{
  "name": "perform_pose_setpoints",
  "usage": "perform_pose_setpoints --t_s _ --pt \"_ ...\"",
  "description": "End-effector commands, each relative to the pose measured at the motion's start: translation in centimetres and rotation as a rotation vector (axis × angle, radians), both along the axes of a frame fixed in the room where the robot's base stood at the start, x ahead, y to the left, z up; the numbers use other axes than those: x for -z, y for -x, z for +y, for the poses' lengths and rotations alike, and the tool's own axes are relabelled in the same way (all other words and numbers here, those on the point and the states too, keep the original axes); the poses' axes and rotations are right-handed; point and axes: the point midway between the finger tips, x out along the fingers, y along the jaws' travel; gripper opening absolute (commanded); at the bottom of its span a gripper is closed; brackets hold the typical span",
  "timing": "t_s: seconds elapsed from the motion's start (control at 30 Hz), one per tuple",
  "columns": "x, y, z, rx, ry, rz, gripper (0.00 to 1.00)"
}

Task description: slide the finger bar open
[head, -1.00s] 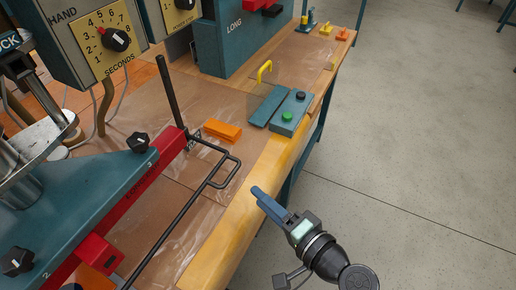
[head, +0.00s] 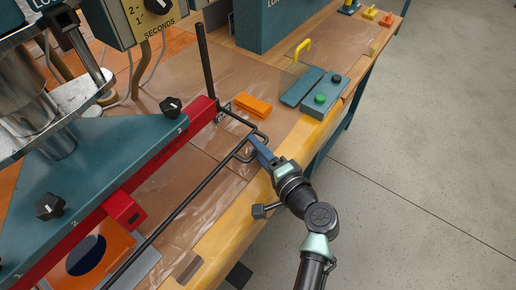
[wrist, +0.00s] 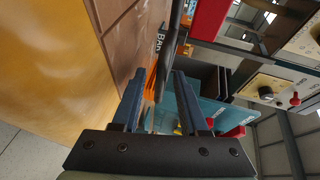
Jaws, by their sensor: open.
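The finger bar (head: 185,203) is a thin black rod running along the front of the red beam (head: 160,165), with a loop handle at its right end. My gripper (head: 256,143) is at this loop, its blue fingers overlapping the handle in the head view. In the wrist view my gripper (wrist: 158,78) is open, its two fingers apart. A dark bar (wrist: 170,45) with part of a label reading "BA" runs into the gap between them. I cannot tell whether the fingers touch the handle.
An orange block (head: 253,104) lies on the bench behind the loop. A teal box with green and black buttons (head: 325,96) stands to the right. The yellow bench edge (head: 225,225) runs below my gripper. The floor at right is clear.

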Motion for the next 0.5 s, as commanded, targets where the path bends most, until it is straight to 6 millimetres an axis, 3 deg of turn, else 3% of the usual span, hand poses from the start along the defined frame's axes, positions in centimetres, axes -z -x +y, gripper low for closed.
perform_pose_setpoints --t_s 0.27,0.5 --pt "0.02 -0.12 0.09 0.000 0.001 -0.001 0.43" --pt "0.02 -0.11 0.08 0.000 0.000 0.000 0.00"
